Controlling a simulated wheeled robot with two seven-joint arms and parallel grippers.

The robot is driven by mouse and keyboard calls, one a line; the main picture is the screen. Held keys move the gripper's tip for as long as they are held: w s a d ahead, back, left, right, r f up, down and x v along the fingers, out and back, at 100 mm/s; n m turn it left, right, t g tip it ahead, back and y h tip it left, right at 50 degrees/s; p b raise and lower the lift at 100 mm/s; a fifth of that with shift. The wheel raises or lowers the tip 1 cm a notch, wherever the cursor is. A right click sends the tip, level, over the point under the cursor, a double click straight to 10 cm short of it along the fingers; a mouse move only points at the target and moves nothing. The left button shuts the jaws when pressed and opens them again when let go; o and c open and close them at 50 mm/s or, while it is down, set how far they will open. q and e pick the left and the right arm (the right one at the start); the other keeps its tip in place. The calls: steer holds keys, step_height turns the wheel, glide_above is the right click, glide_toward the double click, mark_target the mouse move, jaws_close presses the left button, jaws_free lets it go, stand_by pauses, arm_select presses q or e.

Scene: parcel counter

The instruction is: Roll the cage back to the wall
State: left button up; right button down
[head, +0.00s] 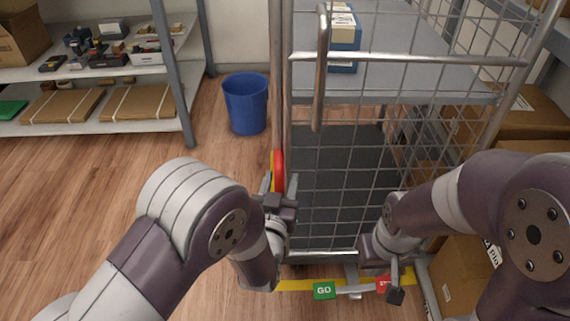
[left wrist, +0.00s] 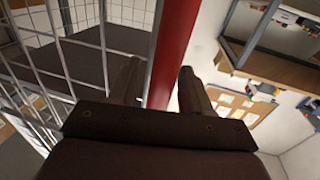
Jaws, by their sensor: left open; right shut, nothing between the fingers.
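The roll cage (head: 340,185) stands in front of me, its wire mesh side facing me. A red and yellow grip (head: 278,170) is on its left post. My left gripper (head: 283,197) is at that post. In the left wrist view a red upright (left wrist: 173,55) runs between the open fingers of my left gripper (left wrist: 158,85); I cannot tell whether they touch it. At the cage's foot are a green GO pedal (head: 324,290) and a red pedal (head: 383,284). My right gripper (head: 396,283) is shut and empty, low beside the red pedal, partly covering it.
A blue bin (head: 246,103) stands on the floor left of the cage. A shelf rack (head: 120,71) with flat cartons is at the back left. Cardboard boxes (head: 462,275) crowd the right side. A yellow floor line (head: 296,285) runs below the cage. The floor at left is clear.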

arm_select(q)
steer(key=shift+w, duration=0.3)
steer(key=shift+c, duration=0.4)
jaws_close()
